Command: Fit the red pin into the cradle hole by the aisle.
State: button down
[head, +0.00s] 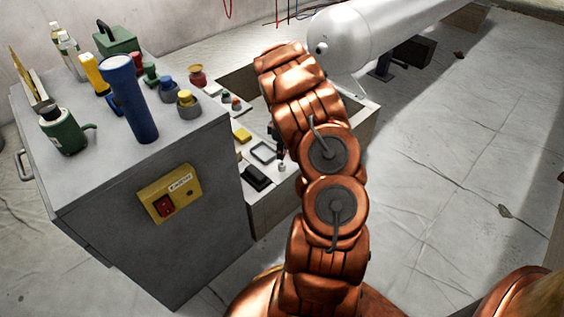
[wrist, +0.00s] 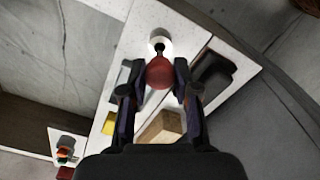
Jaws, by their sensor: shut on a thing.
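In the wrist view my gripper (wrist: 162,76) is shut on the red pin, whose round red head (wrist: 160,74) shows between the fingers. A thin dark shaft runs from the head toward a round white piece (wrist: 160,40) with a dark middle on a white board. I cannot tell whether the shaft tip is in that piece or only in front of it. A small white round piece (head: 282,167) also shows beside the arm in the head view.
The white board (wrist: 92,157) bears a black item (wrist: 213,72), a wooden block (wrist: 161,127) and a yellow block (wrist: 108,123). A grey cabinet (head: 190,235) with bottles, a blue cylinder (head: 130,98) and coloured knobs stands left. A large white cylinder (head: 365,35) lies behind.

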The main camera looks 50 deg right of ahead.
jog(key=shift+r, duration=0.1)
jog(key=shift+r+p, duration=0.9)
jog(key=shift+r, duration=1)
jog(key=c, duration=1.5)
grip_release()
grip_shut()
jog(key=shift+a, duration=0.15)
